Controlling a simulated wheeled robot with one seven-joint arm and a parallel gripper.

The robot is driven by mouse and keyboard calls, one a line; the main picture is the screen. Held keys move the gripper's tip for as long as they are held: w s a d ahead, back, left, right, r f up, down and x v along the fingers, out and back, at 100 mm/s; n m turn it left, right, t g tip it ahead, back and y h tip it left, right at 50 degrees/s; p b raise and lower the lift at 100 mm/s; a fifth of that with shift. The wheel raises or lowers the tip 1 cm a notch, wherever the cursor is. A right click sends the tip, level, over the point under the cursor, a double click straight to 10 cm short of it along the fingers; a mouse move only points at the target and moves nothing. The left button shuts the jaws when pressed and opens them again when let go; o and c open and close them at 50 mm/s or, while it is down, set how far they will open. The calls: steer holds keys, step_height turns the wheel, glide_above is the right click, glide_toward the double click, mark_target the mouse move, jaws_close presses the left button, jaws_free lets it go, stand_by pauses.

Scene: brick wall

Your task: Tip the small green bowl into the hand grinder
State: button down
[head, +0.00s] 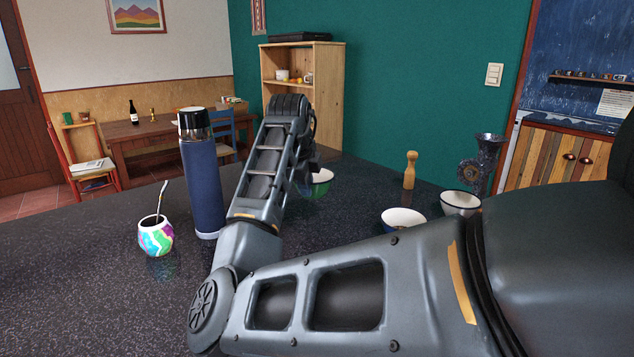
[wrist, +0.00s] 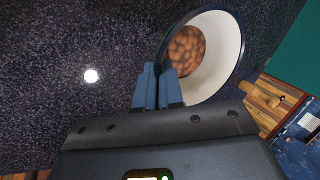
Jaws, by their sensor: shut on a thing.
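The small green bowl (head: 320,186) is beside my gripper in the head view, above or at the dark counter, partly hidden by my arm. In the wrist view the bowl (wrist: 222,82) shows its white inside and brown round pieces at its bottom. My gripper (wrist: 160,82) is shut on the bowl's near rim. In the head view my gripper (head: 306,176) is mostly hidden behind my own arm. The hand grinder (head: 483,162), dark metal with a funnel top and a round wheel, stands at the right on the counter, apart from the bowl.
A blue and white bowl (head: 403,220) and another white bowl (head: 460,203) stand in front of the grinder. A wooden pepper mill (head: 410,170) stands left of it. A tall blue flask (head: 203,178) and a colourful mate cup (head: 156,236) stand at the left of the counter.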

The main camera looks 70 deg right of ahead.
steer(key=w+a+r+n+t+y, duration=0.1)
steer(key=w+a+r+n, duration=0.2)
steer(key=a, duration=1.7)
steer(key=w+a+r+n+t+y, duration=0.2)
steer(key=w+a+n, duration=0.7)
steer(key=w+a, duration=0.5)
steer(key=w+a+r+n+t+y, duration=0.2)
steer(key=w+a, duration=0.7)
steer(key=a, duration=1.9)
step_height(320, 180, up, 3)
steer(key=n, duration=0.3)
steer(key=shift+w+f+n, duration=0.2)
steer(key=shift+w+n, duration=0.15)
steer(key=shift+n, duration=0.05)
